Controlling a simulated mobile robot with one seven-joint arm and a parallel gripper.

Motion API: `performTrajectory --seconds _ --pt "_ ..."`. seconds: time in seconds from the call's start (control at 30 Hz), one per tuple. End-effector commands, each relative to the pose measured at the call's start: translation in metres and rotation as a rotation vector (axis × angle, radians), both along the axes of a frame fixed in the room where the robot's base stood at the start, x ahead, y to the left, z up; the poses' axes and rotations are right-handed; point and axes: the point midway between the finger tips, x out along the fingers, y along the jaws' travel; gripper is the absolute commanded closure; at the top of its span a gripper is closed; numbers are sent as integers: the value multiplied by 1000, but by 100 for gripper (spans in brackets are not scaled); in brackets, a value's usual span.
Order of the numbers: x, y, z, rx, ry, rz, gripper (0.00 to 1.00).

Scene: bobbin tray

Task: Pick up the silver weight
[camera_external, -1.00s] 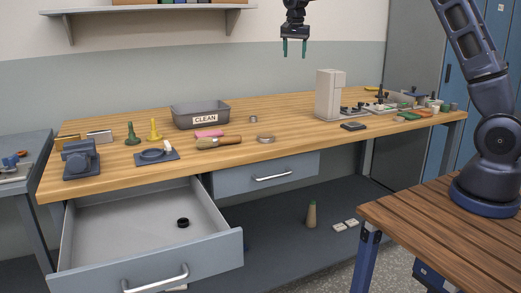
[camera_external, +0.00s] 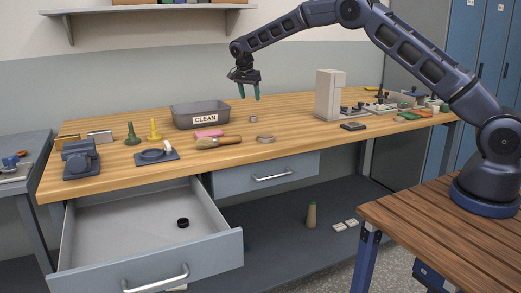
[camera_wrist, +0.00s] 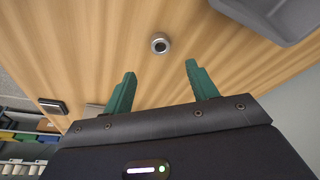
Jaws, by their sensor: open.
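The silver weight (camera_external: 253,119) is a small, short cylinder standing on the wooden bench, right of the grey bin. In the wrist view the weight (camera_wrist: 160,43) shows from above as a round metal ring with a dark centre, just beyond the fingertips and between their lines. My gripper (camera_external: 249,98) hangs above the bench over the weight, with its green fingers pointing down. It is open and empty, and clear space shows between its fingers in the wrist view (camera_wrist: 160,70). The fingers do not touch the weight.
The grey bin (camera_external: 183,111) marked CLEAN stands left of the weight. A round metal dish (camera_external: 265,139) and a wooden-handled brush (camera_external: 219,142) lie nearer the front. A tall beige unit (camera_external: 329,95) stands to the right. The bench around the weight is clear.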

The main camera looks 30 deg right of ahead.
Motion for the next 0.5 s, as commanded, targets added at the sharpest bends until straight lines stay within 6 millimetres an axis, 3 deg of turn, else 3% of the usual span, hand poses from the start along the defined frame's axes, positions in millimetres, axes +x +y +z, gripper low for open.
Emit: performTrajectory --seconds 0.3,0.5 --pt "6 -10 -41 -1 2 1 42" --pt "8 -12 -52 -1 2 0 42"
